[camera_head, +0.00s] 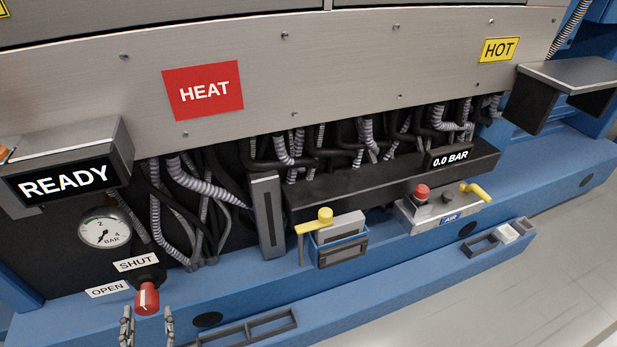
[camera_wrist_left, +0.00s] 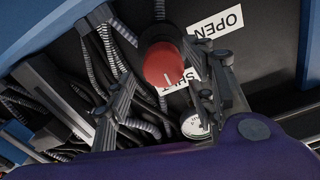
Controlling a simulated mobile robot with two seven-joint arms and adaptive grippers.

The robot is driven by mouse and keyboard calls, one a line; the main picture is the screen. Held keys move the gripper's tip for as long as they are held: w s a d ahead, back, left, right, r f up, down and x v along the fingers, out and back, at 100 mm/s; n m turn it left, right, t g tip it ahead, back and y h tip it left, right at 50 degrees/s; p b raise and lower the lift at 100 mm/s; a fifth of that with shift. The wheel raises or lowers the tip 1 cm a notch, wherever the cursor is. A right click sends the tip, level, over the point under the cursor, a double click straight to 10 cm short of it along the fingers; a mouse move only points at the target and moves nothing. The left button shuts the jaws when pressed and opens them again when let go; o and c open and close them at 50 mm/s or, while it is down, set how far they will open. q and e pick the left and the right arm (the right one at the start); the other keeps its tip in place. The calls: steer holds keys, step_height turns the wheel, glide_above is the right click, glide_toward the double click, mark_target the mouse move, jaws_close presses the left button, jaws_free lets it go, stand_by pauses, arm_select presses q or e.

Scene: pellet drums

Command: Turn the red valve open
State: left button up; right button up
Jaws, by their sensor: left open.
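The red valve (camera_head: 147,298) is a round knob with a white mark, low at the left of the machine in the head view. An OPEN label (camera_head: 107,288) is to its left and a SHUT label (camera_head: 137,262) is above it. The white mark points up, toward SHUT. My left gripper (camera_head: 147,325) is open just below the knob, its fingers apart. In the left wrist view the red valve (camera_wrist_left: 164,64) shows beyond and between the open fingers (camera_wrist_left: 165,85); I cannot tell whether they touch it. My right gripper is not in view.
A pressure gauge (camera_head: 104,231) and a READY display (camera_head: 63,181) are above the valve. Hoses (camera_head: 205,190) hang to its right. A blue ledge (camera_head: 330,307) with black trays (camera_head: 250,328) runs along the front. A 0.0 BAR display (camera_head: 450,158) is at right.

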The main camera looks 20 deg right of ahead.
mark_target(150, 310)
arm_select(q)
steer(key=w+b, duration=0.1)
steer(key=w, duration=0.3)
steer(key=shift+d+f, duration=0.1)
steer(key=shift+w, duration=0.55)
steer(key=c, duration=1)
steer(key=shift+c, duration=0.2)
